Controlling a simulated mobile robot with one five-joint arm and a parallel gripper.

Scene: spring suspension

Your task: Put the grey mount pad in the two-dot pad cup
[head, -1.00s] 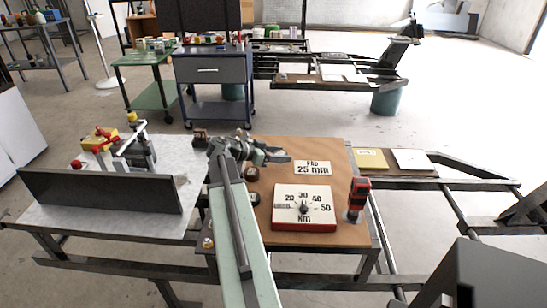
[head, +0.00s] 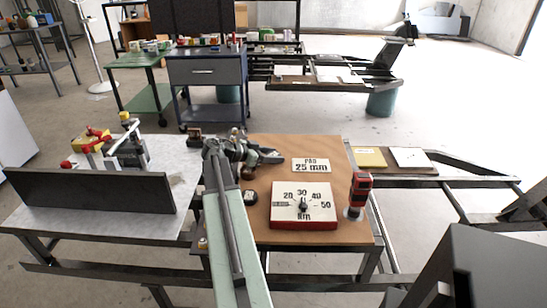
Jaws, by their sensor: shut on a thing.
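My gripper (head: 272,157) is above the back part of the brown table top, left of the "PAD 25 mm" card (head: 311,165). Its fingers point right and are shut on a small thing. The fingers hide that thing, so I cannot make out its colour or shape. I cannot see dots on either, so I cannot tell which is the two-dot pad cup.
A red-edged dial box (head: 303,206) and an upright red and black tool (head: 359,195) stand at front right. A dark upright panel (head: 90,191) edges the grey table. Bare brown surface lies right of my arm.

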